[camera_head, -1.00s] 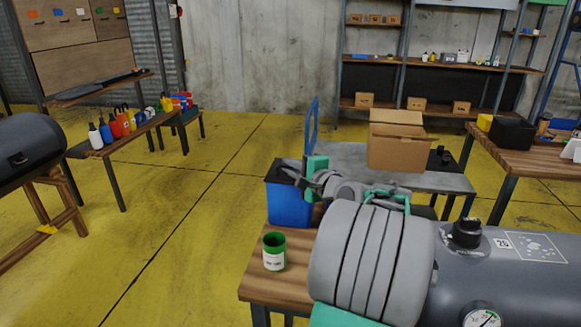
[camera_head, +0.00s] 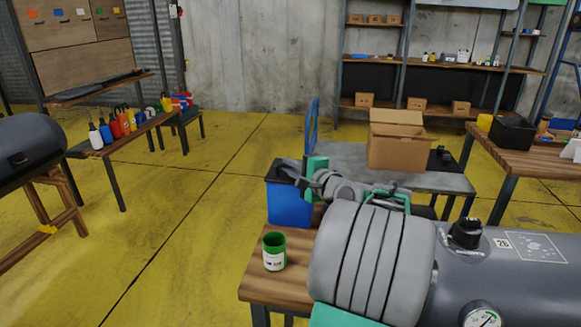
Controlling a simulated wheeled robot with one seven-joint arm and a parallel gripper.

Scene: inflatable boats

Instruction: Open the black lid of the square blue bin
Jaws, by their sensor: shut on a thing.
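My arm covers the bin's right side.
A green can (camera_head: 274,250) stands on the wooden table (camera_head: 262,285) in front of the bin. A grey cart (camera_head: 440,181) with an open cardboard box (camera_head: 395,148) is behind my arm. Large grey inflatable gear (camera_head: 370,260) fills the lower right.

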